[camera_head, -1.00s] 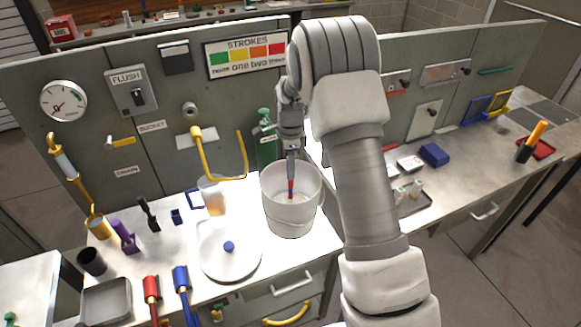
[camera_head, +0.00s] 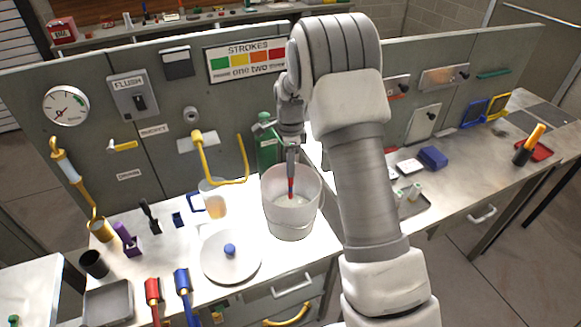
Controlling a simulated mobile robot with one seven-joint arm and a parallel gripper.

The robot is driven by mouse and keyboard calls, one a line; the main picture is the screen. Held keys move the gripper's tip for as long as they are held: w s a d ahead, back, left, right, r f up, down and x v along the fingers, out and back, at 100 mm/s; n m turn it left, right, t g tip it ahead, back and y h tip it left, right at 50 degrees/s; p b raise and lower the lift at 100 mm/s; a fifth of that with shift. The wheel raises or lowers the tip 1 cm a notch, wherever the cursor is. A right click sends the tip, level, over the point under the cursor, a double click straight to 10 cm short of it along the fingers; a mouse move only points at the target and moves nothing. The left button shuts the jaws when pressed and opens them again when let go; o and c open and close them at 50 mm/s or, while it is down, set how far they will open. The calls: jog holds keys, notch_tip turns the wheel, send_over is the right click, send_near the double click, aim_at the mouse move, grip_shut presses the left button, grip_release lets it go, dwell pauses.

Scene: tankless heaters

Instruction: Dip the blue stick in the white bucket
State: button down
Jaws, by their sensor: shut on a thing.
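The white bucket (camera_head: 290,218) stands on the bench in the middle, its lid-less top open and a pale inside showing. My gripper (camera_head: 291,152) points straight down over the bucket and is shut on a thin upright stick (camera_head: 291,187). The stick's lower part reaches inside the bucket's rim. Its lower end looks red, and the part above looks grey-blue; I cannot tell its full colour. I cannot tell whether its tip touches the bucket's bottom or any liquid. My arm covers the area to the right of the bucket.
A round white lid with a blue knob (camera_head: 230,250) lies left of the bucket. A jug (camera_head: 215,203) and a green bottle (camera_head: 267,148) stand close by. A yellow pipe (camera_head: 222,180) sticks out from the panel. Red-handled (camera_head: 152,290) and blue-handled (camera_head: 183,283) tools lie at the front left.

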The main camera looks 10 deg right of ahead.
jog(key=shift+r+p, duration=3.5)
jog(key=shift+r, duration=2.35)
jog(key=shift+s, duration=0.1)
